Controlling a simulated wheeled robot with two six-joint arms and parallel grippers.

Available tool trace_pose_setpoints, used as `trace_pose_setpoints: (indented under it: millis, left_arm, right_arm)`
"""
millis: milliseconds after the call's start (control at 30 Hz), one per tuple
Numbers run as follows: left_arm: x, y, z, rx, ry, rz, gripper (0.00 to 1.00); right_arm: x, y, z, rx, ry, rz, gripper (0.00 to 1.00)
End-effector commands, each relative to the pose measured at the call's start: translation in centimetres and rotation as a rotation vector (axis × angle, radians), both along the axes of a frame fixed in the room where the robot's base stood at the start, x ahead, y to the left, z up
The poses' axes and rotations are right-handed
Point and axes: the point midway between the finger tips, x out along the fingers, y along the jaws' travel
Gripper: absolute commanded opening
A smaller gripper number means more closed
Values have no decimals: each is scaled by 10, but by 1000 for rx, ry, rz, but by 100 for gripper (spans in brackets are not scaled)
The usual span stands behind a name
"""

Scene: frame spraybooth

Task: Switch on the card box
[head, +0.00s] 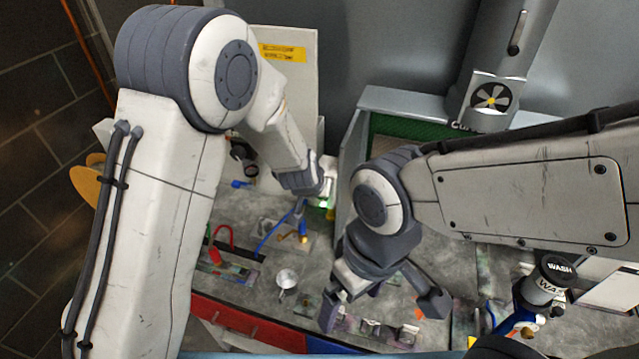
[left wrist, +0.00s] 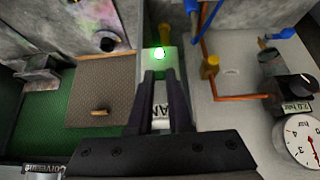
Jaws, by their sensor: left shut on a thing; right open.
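A small white switch box (left wrist: 161,72) with a glowing green lamp (left wrist: 159,53) sits between the fingertips of my left gripper (left wrist: 162,76) in the left wrist view. A label on it is partly hidden by the fingers; only "AN" reads. In the head view the green glow (head: 323,204) shows beside my left gripper (head: 326,180), at the left edge of the booth. The left jaws are shut on the box; the exact contact is hard to see. My right gripper (head: 382,308) is open and empty above the front of the bench. I cannot pick out anything marked as a card box.
A pressure gauge (left wrist: 302,138) and black knob (left wrist: 300,87) stand right of the box in the left wrist view, with blue and copper pipes. The green-floored booth (left wrist: 40,120) lies left. A wash bottle (head: 545,280) stands at the right. A small metal cup (head: 287,279) is on the bench.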

Motion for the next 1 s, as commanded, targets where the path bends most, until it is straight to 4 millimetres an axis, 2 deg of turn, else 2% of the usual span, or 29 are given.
trace_pose_setpoints:
  millis: [33,133,600,633,667,700,1000]
  left_arm:
    - [0,0,4,1,6,1,0]
    - [1,0,2,4,13,1,0]
    - [1,0,1,5,17,1,0]
    - [1,0,1,5,17,1,29]
    - [1,0,1,5,17,1,40]
    - [1,0,1,5,17,1,48]
    - [1,0,2,6,17,0,48]
  right_arm:
    - [0,0,7,0,0,-1,100]
    - [0,0,9,0,0,-1,100]
    - [0,0,10,0,0,-1,100]
    - [0,0,10,0,0,-1,100]
    - [0,0,10,0,0,-1,100]
    - [0,0,10,0,0,-1,100]
    - [0,0,10,0,0,-1,100]
